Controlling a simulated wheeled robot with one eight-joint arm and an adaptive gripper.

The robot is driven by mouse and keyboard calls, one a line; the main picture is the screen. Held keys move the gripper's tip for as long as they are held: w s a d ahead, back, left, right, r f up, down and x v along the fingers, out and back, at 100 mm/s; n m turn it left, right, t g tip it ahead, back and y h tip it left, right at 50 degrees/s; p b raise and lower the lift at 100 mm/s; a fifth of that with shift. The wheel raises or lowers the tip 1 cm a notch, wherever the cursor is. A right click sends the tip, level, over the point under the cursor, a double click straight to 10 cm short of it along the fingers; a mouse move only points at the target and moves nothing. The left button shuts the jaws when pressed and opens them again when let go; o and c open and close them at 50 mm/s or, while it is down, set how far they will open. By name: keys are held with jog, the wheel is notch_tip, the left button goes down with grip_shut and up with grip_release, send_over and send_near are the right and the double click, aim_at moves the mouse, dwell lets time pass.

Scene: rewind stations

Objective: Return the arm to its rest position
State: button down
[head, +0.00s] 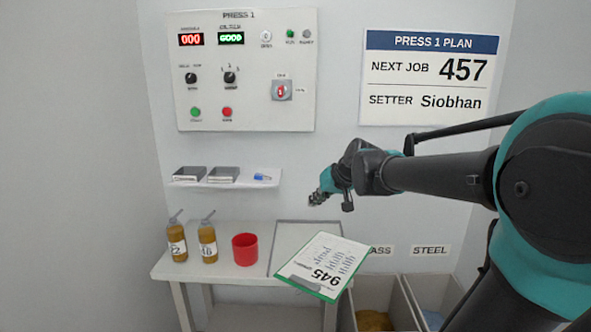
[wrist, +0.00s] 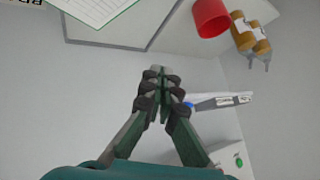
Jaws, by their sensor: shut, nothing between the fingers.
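My gripper (head: 330,199) is in front of the wall, above the table and to the right of the small shelf, with my arm reaching in from the right. In the wrist view my gripper (wrist: 158,82) shows its fingers brought together with nothing between them. It touches nothing that I can see.
A press panel (head: 246,75) and a plan sign (head: 429,78) are on the wall. A shelf (head: 225,184) holds two grey trays and a small blue item. The table (head: 215,270) bears two bottles (head: 207,243), a red cup (head: 245,250) and a clipboard (head: 323,266). Bins (head: 397,304) stand right.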

jog(key=s+d+f+g+h, duration=0.1)
jog(key=s+d+f, duration=0.3)
jog(key=s+f, duration=0.3)
jog(key=s+d+f+m+h, duration=0.1)
jog(key=s+d+f+h, duration=0.1)
jog(key=s+d+f, duration=0.2)
jog(key=s+d+f+m+g+h, duration=0.1)
jog(key=s+d+f, duration=0.4)
jog(key=s+f, duration=0.5)
jog(key=shift+s+f+g+h, duration=0.3)
jog(key=shift+f+h, duration=0.3)
jog(key=shift+f, duration=0.15)
